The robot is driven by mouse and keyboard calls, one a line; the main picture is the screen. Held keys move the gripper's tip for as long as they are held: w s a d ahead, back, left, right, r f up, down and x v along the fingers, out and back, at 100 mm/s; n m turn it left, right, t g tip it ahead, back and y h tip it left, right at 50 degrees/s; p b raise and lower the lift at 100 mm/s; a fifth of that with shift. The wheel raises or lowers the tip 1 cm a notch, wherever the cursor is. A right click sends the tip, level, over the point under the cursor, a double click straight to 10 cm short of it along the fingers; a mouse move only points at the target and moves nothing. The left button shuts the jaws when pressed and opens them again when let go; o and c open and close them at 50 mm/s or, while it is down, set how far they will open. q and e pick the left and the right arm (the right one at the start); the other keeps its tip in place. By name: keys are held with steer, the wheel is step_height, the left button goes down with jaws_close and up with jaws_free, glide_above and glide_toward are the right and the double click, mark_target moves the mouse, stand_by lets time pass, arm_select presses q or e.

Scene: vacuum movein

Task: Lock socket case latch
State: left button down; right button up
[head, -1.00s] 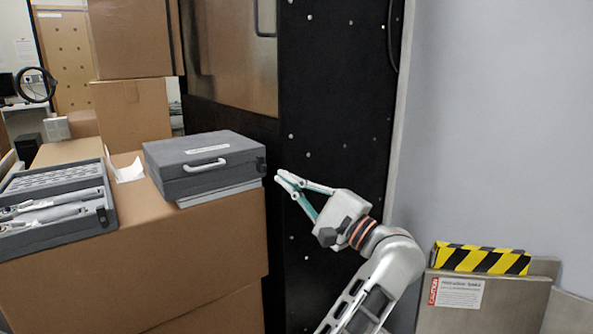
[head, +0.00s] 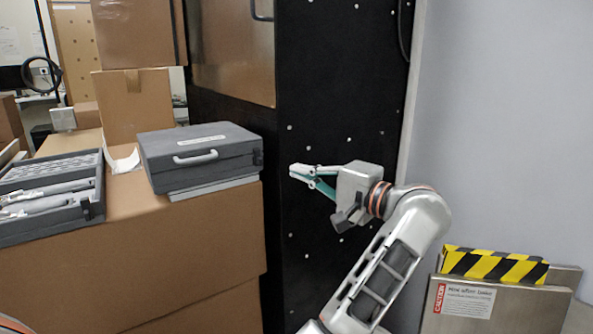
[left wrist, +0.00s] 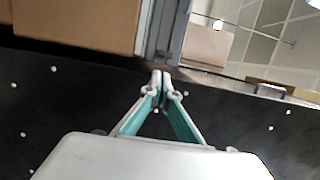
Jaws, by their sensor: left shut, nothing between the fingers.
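The closed grey socket case (head: 200,158) has a white handle on its front and lies flat on a cardboard box. A small dark latch (head: 259,157) shows at its right end; I cannot tell whether it is locked. My left gripper (head: 294,172) is to the right of the case, its fingers pointing left at the latch end with a visible gap. The fingers are shut and empty. In the left wrist view the fingertips (left wrist: 162,74) meet just below the grey case end (left wrist: 167,30). My right gripper is not in view.
The case rests on a thin light grey slab (head: 212,187) on the cardboard box (head: 150,255). An open grey tool case (head: 50,222) lies to the left. A black panel (head: 335,110) stands behind my gripper. A striped yellow-black block (head: 493,265) is at lower right.

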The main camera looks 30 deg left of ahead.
mark_target(259, 158)
arm_select(q)
steer(key=a, duration=0.2)
steer(key=w+a, duration=0.1)
steer(key=a, duration=0.5)
steer(key=shift+w, duration=0.15)
steer(key=shift+s+a, duration=0.35)
steer(key=shift+s, duration=0.45)
steer(key=shift+s+a, duration=0.35)
steer(key=shift+s, duration=0.4)
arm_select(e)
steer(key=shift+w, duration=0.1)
arm_select(q)
steer(key=shift+d, duration=0.15)
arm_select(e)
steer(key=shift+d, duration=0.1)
